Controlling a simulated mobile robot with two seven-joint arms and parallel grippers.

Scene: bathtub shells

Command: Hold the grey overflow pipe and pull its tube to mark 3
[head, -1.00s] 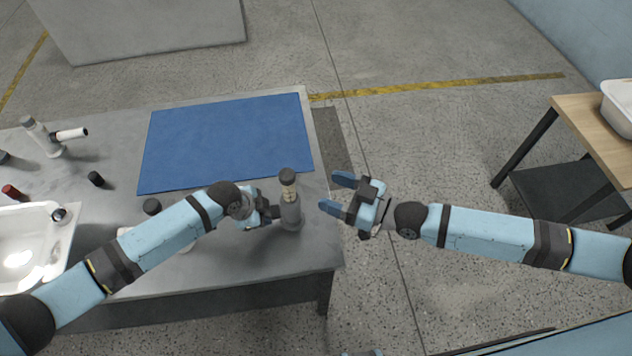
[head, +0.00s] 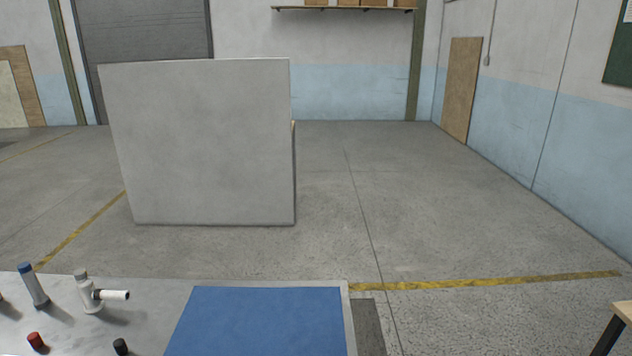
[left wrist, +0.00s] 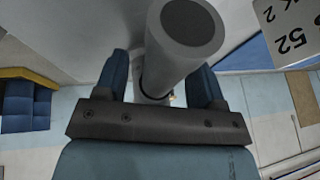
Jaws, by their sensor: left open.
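A grey pipe (left wrist: 165,65) with a dark round end stands between the two blue fingers of my left gripper (left wrist: 162,82) in the left wrist view. The fingers are open, one on each side of it. Whether they touch it cannot be told. Its scale marks do not show. The head view now looks over the far floor, and neither gripper nor this pipe shows in it. Another pipe piece (head: 90,296) with a grey cap and a white side outlet stands at the bench's left.
The bench carries a blue mat (head: 262,320), a blue-capped post (head: 34,285), a red-topped piece (head: 36,342) and a black-topped piece (head: 121,347). A large grey box (head: 200,140) stands beyond. A white card (left wrist: 290,30) with printed figures shows in the left wrist view.

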